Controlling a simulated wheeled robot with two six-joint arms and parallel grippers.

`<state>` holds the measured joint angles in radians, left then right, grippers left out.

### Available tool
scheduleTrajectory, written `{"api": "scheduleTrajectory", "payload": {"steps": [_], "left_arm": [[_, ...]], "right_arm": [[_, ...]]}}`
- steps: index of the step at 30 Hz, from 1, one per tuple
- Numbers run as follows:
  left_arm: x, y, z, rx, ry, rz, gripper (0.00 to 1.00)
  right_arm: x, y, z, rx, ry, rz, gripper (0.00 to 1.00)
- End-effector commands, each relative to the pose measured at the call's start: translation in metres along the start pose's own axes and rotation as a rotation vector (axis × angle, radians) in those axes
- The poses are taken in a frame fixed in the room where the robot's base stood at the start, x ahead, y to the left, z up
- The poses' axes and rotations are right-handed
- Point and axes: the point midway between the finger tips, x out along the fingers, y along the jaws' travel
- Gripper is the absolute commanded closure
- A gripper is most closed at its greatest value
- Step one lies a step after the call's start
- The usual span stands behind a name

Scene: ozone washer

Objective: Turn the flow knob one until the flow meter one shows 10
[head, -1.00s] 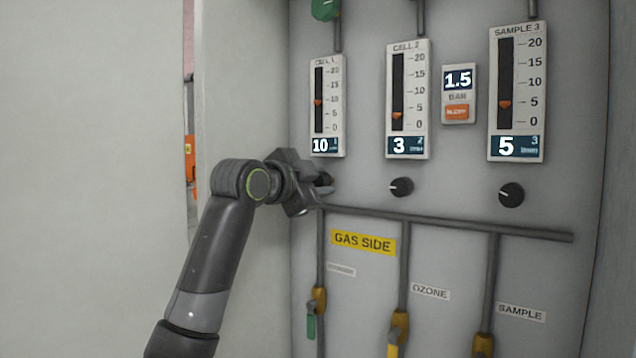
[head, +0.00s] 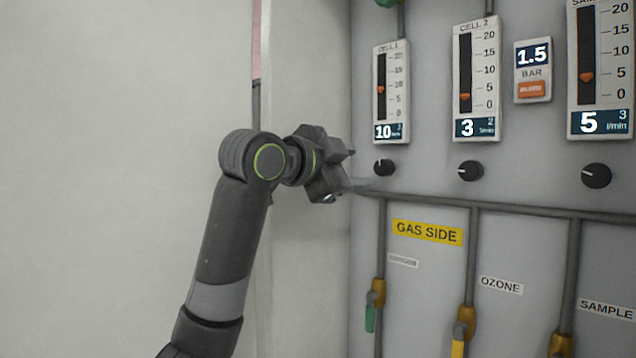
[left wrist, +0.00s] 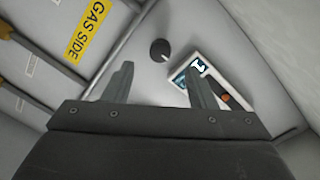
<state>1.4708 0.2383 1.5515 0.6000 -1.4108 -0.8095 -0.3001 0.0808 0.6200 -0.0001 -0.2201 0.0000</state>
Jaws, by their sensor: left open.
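Flow meter one (head: 391,93), labelled CELL 1, hangs on the grey panel and its display reads 10. Its orange marker stands near 10. Flow knob one (head: 384,168) is a small black knob just below the meter. My left gripper (head: 358,170) is open and empty, to the left of the knob and apart from it. In the left wrist view the knob (left wrist: 160,50) shows beyond and between my open fingers (left wrist: 157,85), with the meter (left wrist: 212,82) partly behind the right finger. My right gripper is not in view.
Flow meters two (head: 476,80) and three (head: 601,70) read 3 and 5, with knobs (head: 470,171) and (head: 596,175) below. A pipe (head: 500,207) runs across the panel under the knobs. A pale wall (head: 310,80) stands close on the left.

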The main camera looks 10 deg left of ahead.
Motion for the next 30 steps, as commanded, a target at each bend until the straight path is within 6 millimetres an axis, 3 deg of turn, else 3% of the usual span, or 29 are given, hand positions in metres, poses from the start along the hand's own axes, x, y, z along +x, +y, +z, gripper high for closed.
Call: {"api": "scheduleTrajectory", "payload": {"steps": [1,6,12,30], "left_arm": [[-0.014,0.002,0.003,0.004,0.001,-0.006,0.49],[-0.051,0.002,0.003,0.003,0.0,-0.003,0.49],[-0.077,0.001,0.001,0.0,0.0,0.0,0.49],[-0.084,0.0,0.0,-0.001,0.0,0.002,0.49]], "right_arm": [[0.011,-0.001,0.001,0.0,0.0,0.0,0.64],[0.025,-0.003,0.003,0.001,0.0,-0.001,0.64],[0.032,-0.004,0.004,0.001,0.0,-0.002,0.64],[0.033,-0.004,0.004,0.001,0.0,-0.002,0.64]]}}
